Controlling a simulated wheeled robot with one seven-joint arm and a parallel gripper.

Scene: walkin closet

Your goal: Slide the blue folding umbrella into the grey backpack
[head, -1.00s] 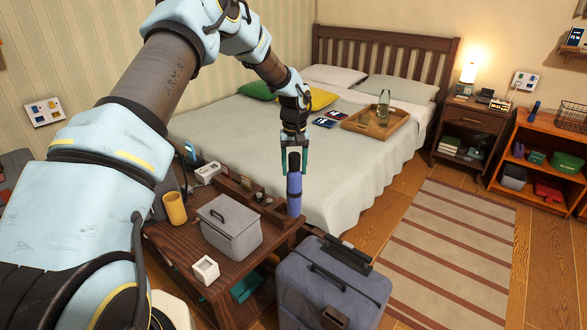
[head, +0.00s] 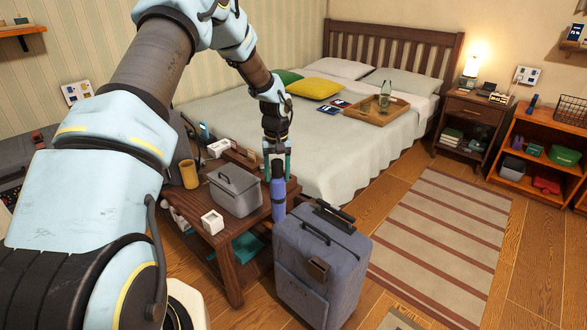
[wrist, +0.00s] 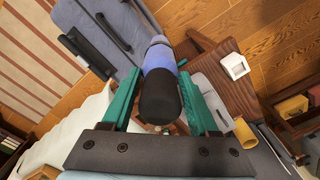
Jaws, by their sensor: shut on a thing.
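The blue folding umbrella (head: 278,200) hangs roughly upright from my gripper (head: 276,166), between the wooden table's right end and the backpack. My gripper's teal fingers are shut on its dark upper end. In the wrist view the umbrella's black end (wrist: 160,98) sits between the fingers, with its blue body (wrist: 158,56) beyond. The grey backpack (head: 320,270) stands upright on the floor, just right of the umbrella. A handle and a dark raised strip show at its top. I cannot tell whether the umbrella touches the backpack or table; the backpack's inside is hidden.
The wooden table (head: 236,265) holds a grey lidded case (head: 235,193), a yellow cup (head: 189,174) and a white square holder (head: 212,222). The bed (head: 330,158) lies behind. Open floor and a striped rug (head: 440,235) are to the right.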

